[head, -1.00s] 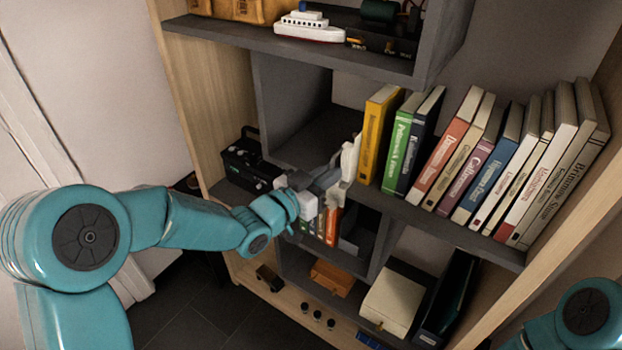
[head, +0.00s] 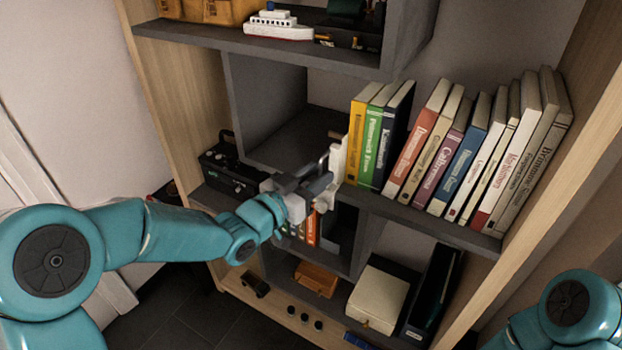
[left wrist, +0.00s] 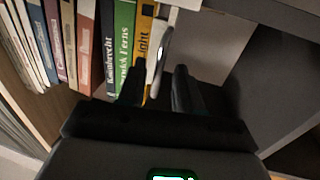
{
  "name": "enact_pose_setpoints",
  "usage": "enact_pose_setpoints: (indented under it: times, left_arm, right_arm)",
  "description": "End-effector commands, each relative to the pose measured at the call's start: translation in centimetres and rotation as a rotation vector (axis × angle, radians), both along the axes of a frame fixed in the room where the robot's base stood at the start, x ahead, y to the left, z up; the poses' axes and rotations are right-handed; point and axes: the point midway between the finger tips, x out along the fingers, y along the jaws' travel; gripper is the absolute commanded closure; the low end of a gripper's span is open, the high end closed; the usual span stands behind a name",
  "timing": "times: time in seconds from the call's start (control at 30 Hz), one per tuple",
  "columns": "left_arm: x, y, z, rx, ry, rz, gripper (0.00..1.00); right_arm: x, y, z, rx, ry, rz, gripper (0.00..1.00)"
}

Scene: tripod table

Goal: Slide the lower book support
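The lower book support (head: 338,158) is a pale upright piece with a dark loop handle, at the left end of the book row on the middle shelf. It touches or nearly touches the yellow book (head: 356,142). In the left wrist view the handle (left wrist: 165,48) stands between and just beyond my fingertips. My left gripper (head: 322,176) is at the support's left side; its two fingers (left wrist: 158,85) are apart, so it is open. Whether a finger touches the handle is unclear. My right gripper is out of view; only part of that arm shows at lower right.
Green (head: 374,135) and navy books stand beside the yellow one; several more lean to the right. A black radio-like box (head: 225,163) sits at the left of the shelf. An upper shelf (head: 290,48) with a toy ship (head: 278,27) overhangs.

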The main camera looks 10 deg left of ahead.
Motion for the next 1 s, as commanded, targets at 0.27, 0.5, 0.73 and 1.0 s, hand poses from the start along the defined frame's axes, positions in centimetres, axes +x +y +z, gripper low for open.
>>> enact_pose_setpoints:
  times: [0.27, 0.5, 0.73, 1.0]
  left_arm:
    - [-3.4, 2.1, -0.2, 0.0, -0.002, 0.004, 0.65]
    - [-9.0, 5.5, -0.1, 0.0, -0.004, 0.006, 0.65]
    - [-12.8, 7.8, 0.0, 0.0, -0.002, 0.005, 0.65]
    - [-14.1, 8.4, 0.1, 0.0, -0.002, 0.0, 0.65]
  right_arm:
    - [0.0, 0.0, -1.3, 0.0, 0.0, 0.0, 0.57]
    - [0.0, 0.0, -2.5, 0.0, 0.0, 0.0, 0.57]
    - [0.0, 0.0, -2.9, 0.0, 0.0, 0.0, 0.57]
    - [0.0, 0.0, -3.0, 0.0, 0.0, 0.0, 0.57]
